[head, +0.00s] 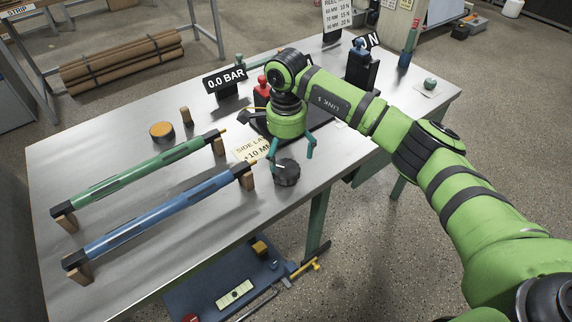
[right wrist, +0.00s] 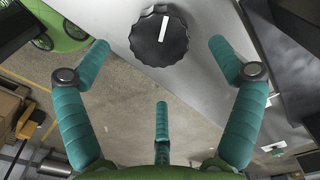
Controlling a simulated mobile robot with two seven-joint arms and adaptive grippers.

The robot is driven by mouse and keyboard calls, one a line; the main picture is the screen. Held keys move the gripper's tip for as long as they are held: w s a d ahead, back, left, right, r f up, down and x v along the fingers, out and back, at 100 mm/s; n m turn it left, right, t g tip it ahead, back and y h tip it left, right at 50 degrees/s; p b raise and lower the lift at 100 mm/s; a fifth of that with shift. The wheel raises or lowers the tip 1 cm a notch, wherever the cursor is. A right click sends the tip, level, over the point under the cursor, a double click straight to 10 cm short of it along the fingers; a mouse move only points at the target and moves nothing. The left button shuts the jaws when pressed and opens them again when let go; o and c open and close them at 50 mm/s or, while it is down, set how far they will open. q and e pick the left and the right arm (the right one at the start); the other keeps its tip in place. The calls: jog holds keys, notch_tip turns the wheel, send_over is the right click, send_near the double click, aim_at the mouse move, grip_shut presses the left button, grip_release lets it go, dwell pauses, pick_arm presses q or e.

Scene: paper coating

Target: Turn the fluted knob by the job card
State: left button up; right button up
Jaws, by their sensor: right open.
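The fluted knob (head: 287,173) is a dark, round, ridged knob at the front edge of the steel table. In the right wrist view the knob (right wrist: 160,36) shows a white line, close to upright and leaning slightly right. The cream job card (head: 249,150), reading SIDE LAY +10 MM, lies just left of the knob and is partly hidden by my right gripper. My right gripper (head: 291,154) has teal fingers spread open above and beside the knob. In the wrist view the gripper (right wrist: 160,75) is empty, with the knob beyond its fingertips. My left gripper is not in view.
A green roller (head: 140,174) and a blue roller (head: 160,218) lie on wooden blocks at the left. A red object (head: 262,92) and a 0.0 BAR display (head: 225,79) stand behind my gripper. A lower shelf (head: 205,290) holds tools.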

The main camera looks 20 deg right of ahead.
aim_at(286, 168)
jog(key=shift+a+f+p, duration=0.1)
jog(key=shift+f+p, duration=0.25)
jog(key=shift+f, duration=2.35)
jog(key=c, duration=1.2)
